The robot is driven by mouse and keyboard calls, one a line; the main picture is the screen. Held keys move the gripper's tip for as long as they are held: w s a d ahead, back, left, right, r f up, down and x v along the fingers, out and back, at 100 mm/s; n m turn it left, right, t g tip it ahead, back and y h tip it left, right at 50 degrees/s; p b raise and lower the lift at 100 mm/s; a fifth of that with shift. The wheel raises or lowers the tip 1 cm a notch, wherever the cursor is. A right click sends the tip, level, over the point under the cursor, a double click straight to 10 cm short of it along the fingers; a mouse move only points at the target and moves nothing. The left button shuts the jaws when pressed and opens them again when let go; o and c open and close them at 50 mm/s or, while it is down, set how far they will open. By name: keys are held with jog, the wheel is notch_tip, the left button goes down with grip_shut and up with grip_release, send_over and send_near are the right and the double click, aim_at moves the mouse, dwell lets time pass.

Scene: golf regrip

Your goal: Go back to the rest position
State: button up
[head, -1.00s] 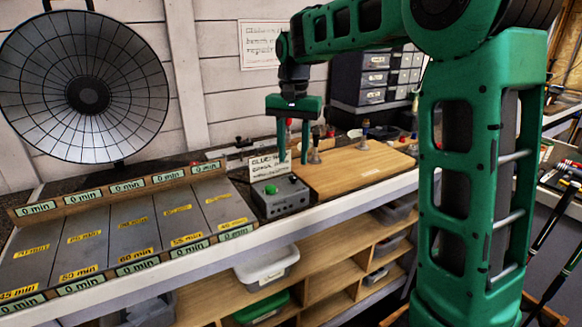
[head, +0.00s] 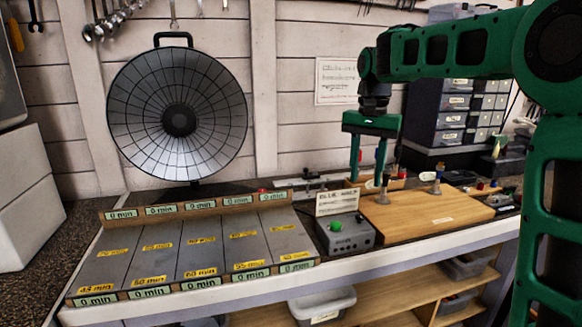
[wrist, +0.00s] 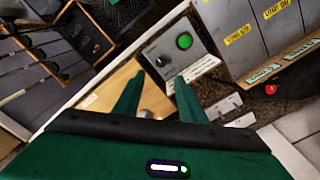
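My gripper (head: 370,160) hangs pointing down above the back left of the wooden board (head: 425,208) on the bench. In the wrist view my gripper (wrist: 158,100) has its two green fingers spread apart with nothing between them. A grey box with a green button (head: 345,232) stands just left of the board, and it also shows beyond the fingers in the wrist view (wrist: 178,50). A small white sign (head: 338,202) stands behind the box.
A rack of grey lanes with time labels (head: 190,250) lies on the bench at left. A round heater-like dish (head: 178,115) stands behind it. Small drawers (head: 455,105) stand at the back right. Grey bins (head: 322,303) sit on shelves below. Space above the bench front is clear.

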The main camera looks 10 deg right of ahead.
jog(key=s+d+f, duration=0.4)
jog(key=s+f, duration=0.1)
jog(key=s, duration=0.6)
jog(key=s+d+f, duration=0.4)
jog(key=s+f, duration=0.1)
jog(key=s, duration=0.7)
jog(key=s+d+f+n, duration=0.1)
jog(key=s+d+f, duration=0.3)
jog(key=s, duration=0.8)
notch_tip(320, 180, down, 2)
jog(key=shift+f, duration=0.1)
jog(key=shift+c, duration=0.2)
jog(key=shift+c, duration=0.5)
jog(key=shift+w+a, duration=0.1)
jog(key=shift+a, duration=0.05)
